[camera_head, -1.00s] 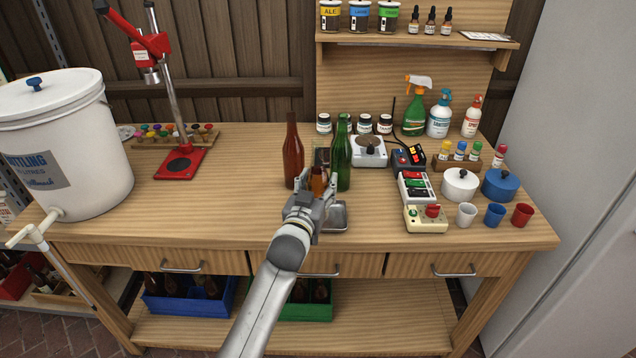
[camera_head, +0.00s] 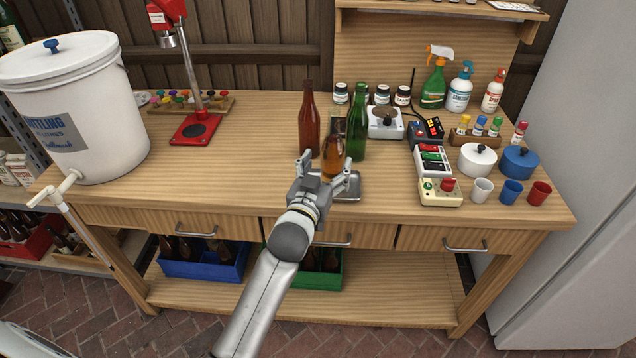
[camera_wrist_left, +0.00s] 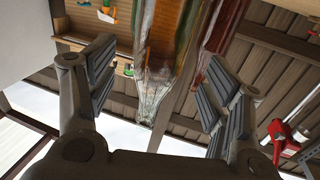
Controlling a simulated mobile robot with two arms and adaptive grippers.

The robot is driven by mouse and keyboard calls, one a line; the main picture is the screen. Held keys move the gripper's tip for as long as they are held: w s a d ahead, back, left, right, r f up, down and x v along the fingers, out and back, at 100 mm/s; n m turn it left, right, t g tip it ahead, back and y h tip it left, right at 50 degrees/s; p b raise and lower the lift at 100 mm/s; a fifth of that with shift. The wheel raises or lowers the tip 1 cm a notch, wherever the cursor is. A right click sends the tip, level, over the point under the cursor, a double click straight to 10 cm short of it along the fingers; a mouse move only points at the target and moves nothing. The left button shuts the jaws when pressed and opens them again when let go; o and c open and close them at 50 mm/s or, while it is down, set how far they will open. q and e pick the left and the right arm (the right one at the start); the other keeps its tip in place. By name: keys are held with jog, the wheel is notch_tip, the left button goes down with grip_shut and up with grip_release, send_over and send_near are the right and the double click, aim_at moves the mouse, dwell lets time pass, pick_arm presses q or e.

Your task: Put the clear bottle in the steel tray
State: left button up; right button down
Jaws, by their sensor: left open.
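The clear bottle (camera_wrist_left: 155,85) shows as see-through glass between the fingers in the left wrist view. In the head view, an amber-looking glass shape (camera_head: 333,157) stands at the gripper's mouth; I cannot tell whether it is the clear bottle's tint or separate glass. A tall brown bottle (camera_head: 309,125) is left of it and a green bottle (camera_head: 357,125) right. My left gripper (camera_head: 327,166) is open, its fingers spread on either side of the glass. The steel tray (camera_head: 348,188) lies at the bench front, partly hidden by the gripper. My right gripper is out of view.
A scale (camera_head: 385,122) stands behind. A white bucket (camera_head: 75,110) and red capper (camera_head: 195,128) are left. The bench (camera_head: 235,170) is clear left of the brown bottle.

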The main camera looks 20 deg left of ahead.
pick_arm(q)
jog(key=s, duration=0.7)
jog(key=s+d+f+m+g+h, duration=0.1)
jog(key=s+f+g, duration=0.25)
jog(key=f, duration=0.85)
jog(key=s+d+f+g, duration=0.15)
jog(key=s+f, duration=0.25)
jog(key=f, duration=0.9)
jog(key=s+d+f+m+g+h, duration=0.1)
jog(key=s+f+g, duration=0.25)
jog(key=f, duration=0.85)
jog(key=s+a+f+g, duration=0.3)
jog(key=s+f+g, duration=0.1)
jog(key=s+f, duration=1.35)
jog(key=s+a+f+g, duration=0.2)
jog(key=s+f, duration=0.1)
jog(key=s, duration=0.7)
jog(key=s+a+f+g+y, duration=0.1)
jog(key=s+a+f+g, duration=0.1)
jog(key=s, duration=0.7)
jog(key=shift+s+f+m+y, duration=0.3)
jog(key=shift+s+f, duration=0.1)
jog(key=shift+f, duration=0.25)
jog(key=shift+a+g, duration=0.1)
jog(key=shift+g, duration=0.15)
